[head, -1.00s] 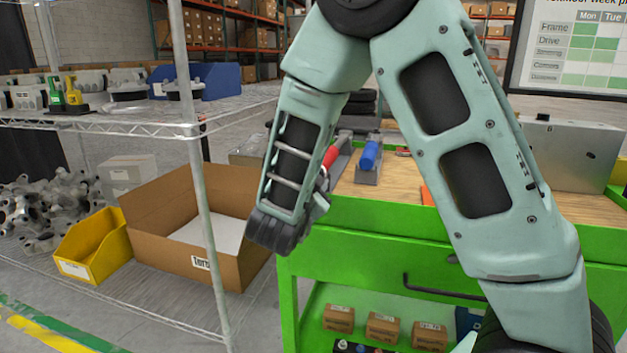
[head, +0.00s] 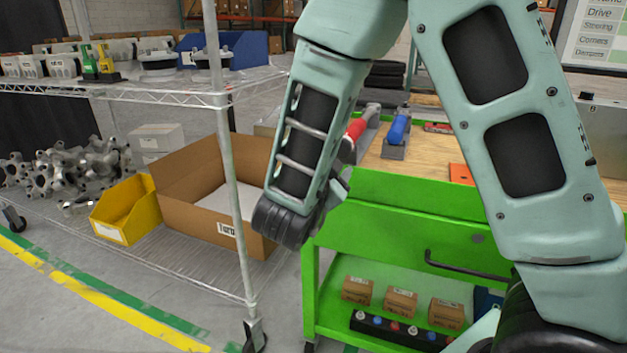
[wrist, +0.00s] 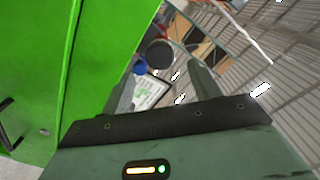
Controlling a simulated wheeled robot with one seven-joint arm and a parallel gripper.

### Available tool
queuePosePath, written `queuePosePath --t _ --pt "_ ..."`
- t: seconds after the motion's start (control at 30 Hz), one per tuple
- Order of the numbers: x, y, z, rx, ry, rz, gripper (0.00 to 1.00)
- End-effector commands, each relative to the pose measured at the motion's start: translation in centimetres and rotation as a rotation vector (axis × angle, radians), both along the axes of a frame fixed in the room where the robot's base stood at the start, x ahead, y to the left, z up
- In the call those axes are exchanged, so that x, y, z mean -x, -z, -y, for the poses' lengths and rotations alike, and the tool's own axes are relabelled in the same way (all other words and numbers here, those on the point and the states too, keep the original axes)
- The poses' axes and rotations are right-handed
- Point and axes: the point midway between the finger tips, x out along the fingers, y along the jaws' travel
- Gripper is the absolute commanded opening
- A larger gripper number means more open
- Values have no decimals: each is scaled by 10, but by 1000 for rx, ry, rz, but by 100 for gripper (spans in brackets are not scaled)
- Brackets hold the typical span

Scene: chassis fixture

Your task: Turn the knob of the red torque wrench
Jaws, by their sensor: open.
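The red torque wrench (head: 357,128) lies on the wooden top of the green cart, in a grey holder, partly hidden behind my forearm in the head view. Its knob cannot be made out. My gripper is mostly hidden behind my wrist in the head view, beside the cart's left end. In the wrist view my gripper (wrist: 165,88) is open, with two dark fingers apart and nothing between them. The wrench cannot be made out in the wrist view.
The green cart (head: 420,215) has a blue-handled tool (head: 399,127) right of the wrench and an orange item (head: 461,174). Its side is close on the left of the wrist view. A wire shelf (head: 160,95) with a cardboard box (head: 185,185) and yellow bin (head: 122,212) stands left.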

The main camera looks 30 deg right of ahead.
Motion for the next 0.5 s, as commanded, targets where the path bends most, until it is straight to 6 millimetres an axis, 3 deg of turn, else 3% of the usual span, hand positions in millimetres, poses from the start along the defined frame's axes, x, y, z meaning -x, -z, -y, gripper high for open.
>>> queuePosePath --t 0.2,0.5 --pt "32 -1 -43 -1 -6 -1 61" --pt "64 0 -83 -1 -2 0 61"
